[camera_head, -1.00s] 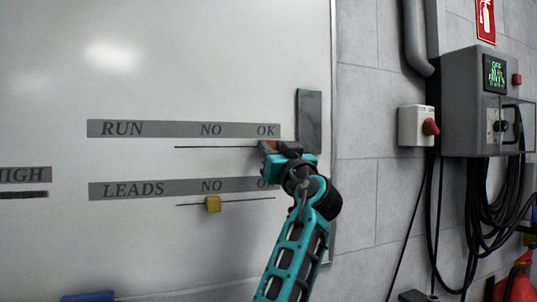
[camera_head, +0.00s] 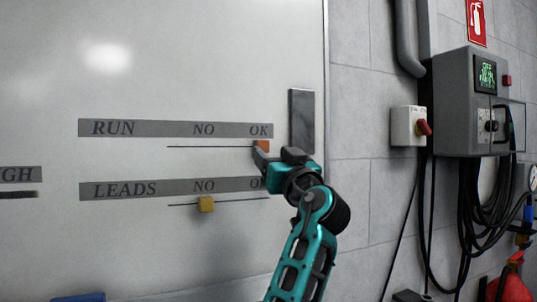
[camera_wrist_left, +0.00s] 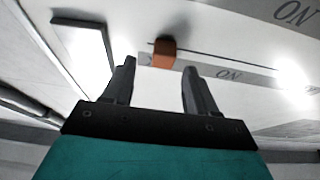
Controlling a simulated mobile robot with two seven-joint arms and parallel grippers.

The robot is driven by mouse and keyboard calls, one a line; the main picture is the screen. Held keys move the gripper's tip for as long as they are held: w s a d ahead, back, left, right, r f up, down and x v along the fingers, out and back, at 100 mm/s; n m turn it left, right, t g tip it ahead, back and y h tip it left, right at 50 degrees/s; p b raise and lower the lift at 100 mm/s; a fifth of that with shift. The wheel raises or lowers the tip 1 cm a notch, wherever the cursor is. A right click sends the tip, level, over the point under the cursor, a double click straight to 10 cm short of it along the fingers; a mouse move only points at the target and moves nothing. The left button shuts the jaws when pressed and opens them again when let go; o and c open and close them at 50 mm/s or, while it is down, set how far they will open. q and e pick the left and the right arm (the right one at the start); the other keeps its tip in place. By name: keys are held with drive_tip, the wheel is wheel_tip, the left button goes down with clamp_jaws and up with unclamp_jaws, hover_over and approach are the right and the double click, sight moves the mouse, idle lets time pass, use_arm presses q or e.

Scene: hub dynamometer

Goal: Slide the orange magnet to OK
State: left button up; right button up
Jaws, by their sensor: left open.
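The orange magnet (camera_head: 262,146) sits on the whiteboard at the right end of the RUN line, just under the word OK (camera_head: 259,130). It also shows in the left wrist view (camera_wrist_left: 164,52), beyond and between the fingertips. My left gripper (camera_head: 275,158) is open in front of the board, just below and right of the magnet. In the left wrist view its two fingers (camera_wrist_left: 157,78) stand apart with nothing between them, and the magnet is clear of both. My right gripper is in neither view.
A yellow magnet (camera_head: 206,204) sits under NO on the LEADS line, below. A grey block (camera_head: 301,121) is on the board right of the RUN strip. A switch box (camera_head: 408,126) and a grey control box (camera_head: 470,100) with cables hang on the wall to the right.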

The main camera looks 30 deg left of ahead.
use_arm(q)
drive_tip(key=b+v, duration=0.1)
drive_tip(key=v, duration=0.8)
drive_tip(key=shift+b, duration=0.3)
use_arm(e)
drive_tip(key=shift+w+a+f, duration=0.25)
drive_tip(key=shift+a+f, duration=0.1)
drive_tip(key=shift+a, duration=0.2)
use_arm(q)
drive_tip(key=shift+s+d+f, duration=0.1)
drive_tip(key=shift+s+d, duration=0.05)
drive_tip(key=shift+d, duration=0.05)
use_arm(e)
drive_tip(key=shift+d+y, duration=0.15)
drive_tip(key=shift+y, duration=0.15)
